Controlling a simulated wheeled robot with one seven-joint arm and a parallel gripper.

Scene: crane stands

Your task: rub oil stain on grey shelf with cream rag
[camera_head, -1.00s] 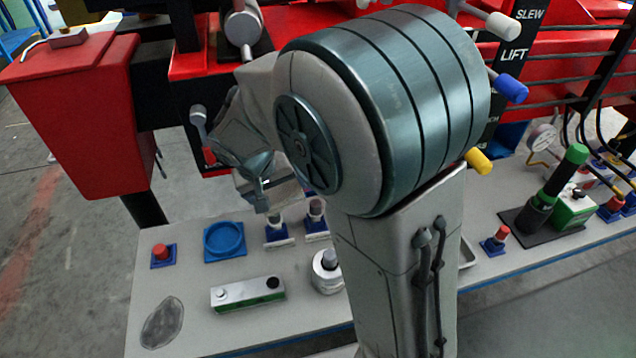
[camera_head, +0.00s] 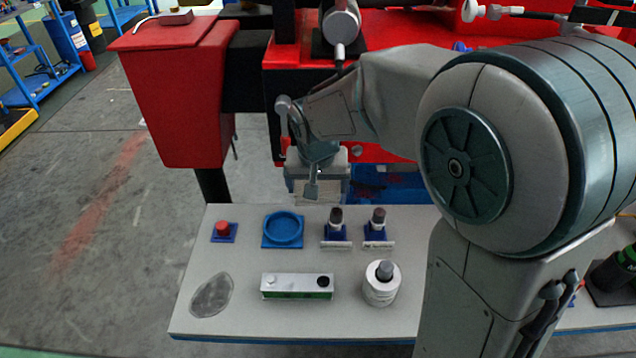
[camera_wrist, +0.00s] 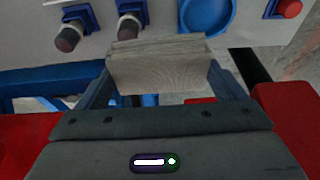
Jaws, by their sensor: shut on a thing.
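The cream rag (camera_wrist: 160,68) looks like a folded, block-shaped cloth between the two fingers of my gripper (camera_wrist: 162,82) in the wrist view. My gripper (camera_head: 318,180) is shut on it behind the shelf's back edge in the head view, where a strip of the rag (camera_head: 318,192) shows below the jaws. The grey shelf (camera_head: 240,318) runs along the front. The oil stain (camera_head: 212,295) is a dark grey oval at the shelf's front left, apart from the rag and in plain view.
On the shelf stand a red button (camera_head: 222,229), a blue round dish (camera_head: 283,228), two dark-topped knobs (camera_head: 336,218) on blue bases, a white-green box (camera_head: 297,286) and a white canister (camera_head: 381,284). A red hopper (camera_head: 178,95) stands behind at left. My arm hides the shelf's middle.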

